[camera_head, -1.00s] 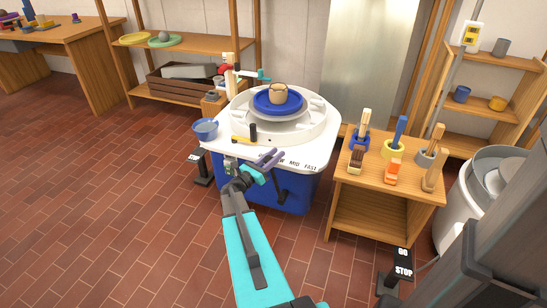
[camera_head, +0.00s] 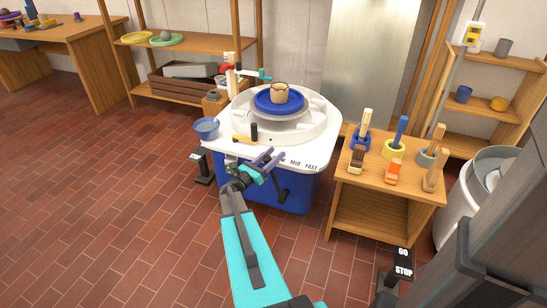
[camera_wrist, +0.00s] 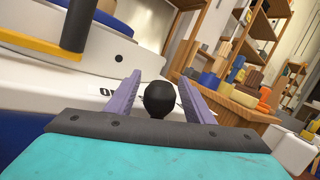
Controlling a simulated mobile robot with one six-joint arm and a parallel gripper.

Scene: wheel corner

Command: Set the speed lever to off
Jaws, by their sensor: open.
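The speed lever's black round knob (camera_wrist: 159,98) shows in the wrist view between the two purple fingers of my gripper (camera_wrist: 158,92). My gripper is open, with a finger on either side of the knob; I cannot tell whether either touches it. A white label starting with "O" (camera_wrist: 104,91) lies left of the knob, partly hidden by the left finger. In the head view my gripper (camera_head: 272,158) is at the front edge of the white pottery wheel table (camera_head: 318,150). The MID and FAST labels (camera_head: 303,163) show to its right. The knob is not clear there.
A black upright piece with a yellow bar (camera_head: 246,135) stands on the table close behind my gripper. A blue bowl (camera_head: 206,128) is at the left corner. A wooden stand (camera_head: 365,186) with brushes and tools is to the right. The brick floor at left is clear.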

